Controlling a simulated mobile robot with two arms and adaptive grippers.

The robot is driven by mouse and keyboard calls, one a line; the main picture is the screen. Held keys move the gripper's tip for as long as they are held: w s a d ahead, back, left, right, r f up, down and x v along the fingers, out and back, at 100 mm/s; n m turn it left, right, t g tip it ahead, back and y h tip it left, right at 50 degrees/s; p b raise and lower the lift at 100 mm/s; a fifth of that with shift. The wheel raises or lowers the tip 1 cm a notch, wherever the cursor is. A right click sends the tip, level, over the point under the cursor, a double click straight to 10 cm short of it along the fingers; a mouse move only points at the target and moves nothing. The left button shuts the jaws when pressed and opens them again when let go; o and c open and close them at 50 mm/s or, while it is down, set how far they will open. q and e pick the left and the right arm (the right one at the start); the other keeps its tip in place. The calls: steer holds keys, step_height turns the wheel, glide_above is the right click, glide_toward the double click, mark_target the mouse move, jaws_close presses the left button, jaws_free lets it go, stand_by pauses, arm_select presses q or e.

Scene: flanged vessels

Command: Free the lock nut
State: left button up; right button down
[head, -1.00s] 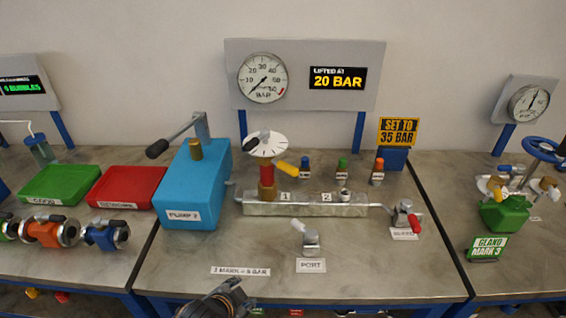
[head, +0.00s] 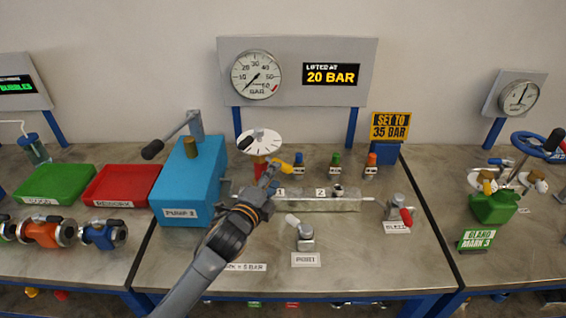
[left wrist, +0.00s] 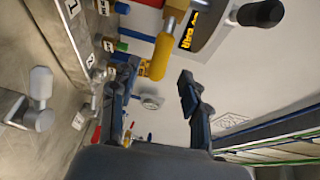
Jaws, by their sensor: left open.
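The valve on the manifold block (head: 318,202) has a white dial (head: 259,140) with a black handle on top and a red collar (head: 261,161) under it. A yellow lever (head: 284,166) sticks out below the dial to the right. I cannot make out the lock nut itself apart from this lever. My left gripper (head: 269,176) is beside the lever and hides the valve's lower part. In the left wrist view the gripper (left wrist: 155,80) is open and empty, and the yellow lever (left wrist: 162,56) is ahead, near the gap between the fingers. My right gripper is not in view.
A blue pump (head: 188,180) stands left of the valve. Several coloured-topped pieces stand behind the block, including a green one (head: 335,164). A port fitting (head: 304,236) stands in front, and a red-handled valve (head: 399,211) at the right. The pressure gauge (head: 256,75) reads low. The front-right bench is clear.

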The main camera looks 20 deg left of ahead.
mark_target(283, 166)
arm_select(q)
steer(key=w, duration=0.4)
steer(key=w+p, duration=0.1)
steer(key=w, duration=0.1)
steer(key=shift+w+d+f, duration=0.3)
steer(key=shift+w+d, duration=0.05)
steer(key=shift+d, duration=0.05)
jaws_close()
